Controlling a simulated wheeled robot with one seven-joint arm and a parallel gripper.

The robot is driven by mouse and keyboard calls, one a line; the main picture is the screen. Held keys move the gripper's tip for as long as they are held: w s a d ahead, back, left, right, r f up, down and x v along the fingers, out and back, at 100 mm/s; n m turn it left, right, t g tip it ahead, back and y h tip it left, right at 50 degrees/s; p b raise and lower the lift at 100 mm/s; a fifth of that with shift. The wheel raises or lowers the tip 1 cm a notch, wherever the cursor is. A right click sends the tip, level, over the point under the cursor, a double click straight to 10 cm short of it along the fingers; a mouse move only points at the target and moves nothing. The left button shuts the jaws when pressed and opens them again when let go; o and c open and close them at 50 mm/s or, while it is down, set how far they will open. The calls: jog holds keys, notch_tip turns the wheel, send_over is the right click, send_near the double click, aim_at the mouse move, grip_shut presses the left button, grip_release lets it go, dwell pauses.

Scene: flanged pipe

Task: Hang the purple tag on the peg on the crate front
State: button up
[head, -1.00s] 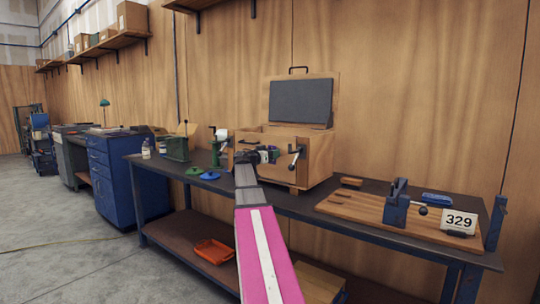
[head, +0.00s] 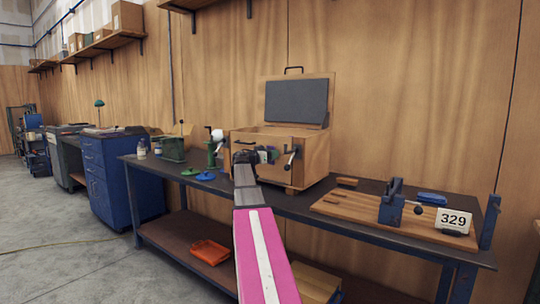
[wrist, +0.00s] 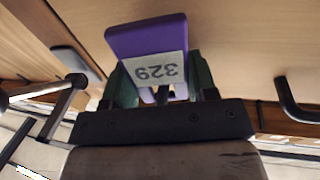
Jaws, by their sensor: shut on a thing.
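The purple tag (wrist: 146,42) carries a white label reading 329, upside down in the wrist view. My gripper (wrist: 162,92) is shut on the tag, with a green finger on either side of its lower part. In the head view my gripper (head: 264,155) is at the front of the open wooden crate (head: 318,158), and the tag there is too small to make out well. The wood face lies behind the tag in the wrist view. I cannot pick out the peg for certain, nor tell whether the tag touches it.
A metal bar with a round end (wrist: 75,81) and a dark handle (wrist: 290,105) flank the tag. A wooden board with a blue clamp (head: 392,207) stands right on the bench.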

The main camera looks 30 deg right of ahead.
jog(key=o, duration=1)
jog(key=shift+f, duration=0.15)
jog(key=shift+s+a+f, duration=0.1)
jog(key=shift+a+f, duration=0.2)
jog(key=shift+f, duration=0.4)
jog(key=shift+s+a+f, duration=0.1)
jog(key=shift+a+f, duration=0.15)
jog(key=shift+f, duration=0.4)
jog(key=v, duration=0.3)
jog(key=s+v, duration=0.1)
jog(key=v, duration=0.5)
jog(key=shift+s+d+r, duration=0.2)
jog(key=shift+s+r, duration=0.1)
jog(key=shift+s, duration=0.1)
